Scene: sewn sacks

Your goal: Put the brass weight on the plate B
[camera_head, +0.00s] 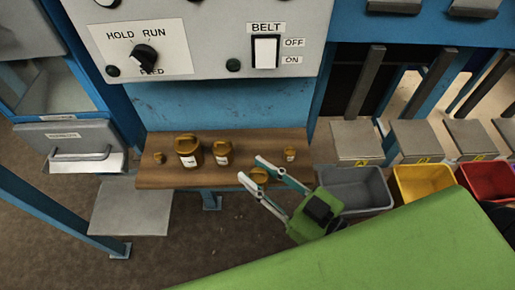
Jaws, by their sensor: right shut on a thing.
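My right gripper (250,169) has white and teal fingers. It reaches up and left over the front edge of the wooden shelf (165,180). It is shut on a brass weight (259,175), partly hidden between the fingers. Grey plates (355,138) with yellow labels stand in a row at the right; I cannot read the letters, so I cannot tell which is B. My left gripper is not in view.
Grey (355,188), yellow (425,182) and red (487,178) bins stand below the row of plates. A control panel (200,40) with a knob and belt switch hangs above the shelf. A grey drawer (80,150) is at the left.

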